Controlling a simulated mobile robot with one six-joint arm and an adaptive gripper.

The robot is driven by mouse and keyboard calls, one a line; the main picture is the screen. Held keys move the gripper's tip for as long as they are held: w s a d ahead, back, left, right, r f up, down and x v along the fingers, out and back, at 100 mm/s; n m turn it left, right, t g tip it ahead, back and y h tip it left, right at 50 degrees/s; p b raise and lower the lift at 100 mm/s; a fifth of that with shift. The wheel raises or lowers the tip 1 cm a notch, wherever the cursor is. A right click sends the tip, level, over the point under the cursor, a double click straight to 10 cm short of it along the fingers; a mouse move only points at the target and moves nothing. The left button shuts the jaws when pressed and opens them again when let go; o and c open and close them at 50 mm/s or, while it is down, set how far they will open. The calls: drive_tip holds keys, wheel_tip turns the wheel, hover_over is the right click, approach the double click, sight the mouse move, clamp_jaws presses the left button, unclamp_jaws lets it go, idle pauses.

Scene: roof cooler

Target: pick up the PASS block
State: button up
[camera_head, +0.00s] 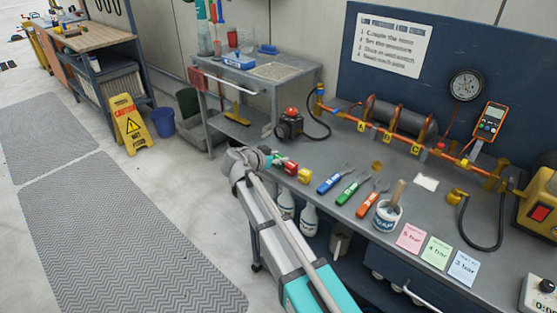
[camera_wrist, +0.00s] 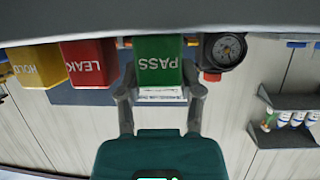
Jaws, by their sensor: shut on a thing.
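The green PASS block (camera_wrist: 158,62) is between the two fingers of my gripper (camera_wrist: 161,92) in the wrist view, which shows the scene upside down. The fingers are shut on its sides, and its PASS label faces the camera. The red LEAK block (camera_wrist: 88,63) is beside it, and the yellow HOLD block (camera_wrist: 35,64) is beyond that. In the head view, my gripper is at the bench's left end, by the red block (camera_head: 290,168) and yellow block (camera_head: 304,175). I cannot tell whether the PASS block touches the bench.
On the bench (camera_head: 335,212) lie blue, green and orange tools (camera_head: 335,180), a white pot (camera_head: 387,215) and coloured cards (camera_head: 437,252). Copper pipework (camera_head: 400,140) runs behind.

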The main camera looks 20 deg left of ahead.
sight(279, 157)
drive_tip(key=shift+r, duration=0.15)
wheel_tip(279, 157, up, 3)
drive_tip(key=p, duration=0.3)
drive_tip(key=s+d+r+p, duration=0.1)
drive_tip(key=s+r+p, duration=0.8)
drive_tip(key=s, duration=0.5)
drive_tip(key=shift+d+r+p, duration=0.25)
drive_tip(key=shift+r+p, duration=0.1)
drive_tip(key=shift+p, duration=0.1)
drive_tip(key=shift+r, duration=0.1)
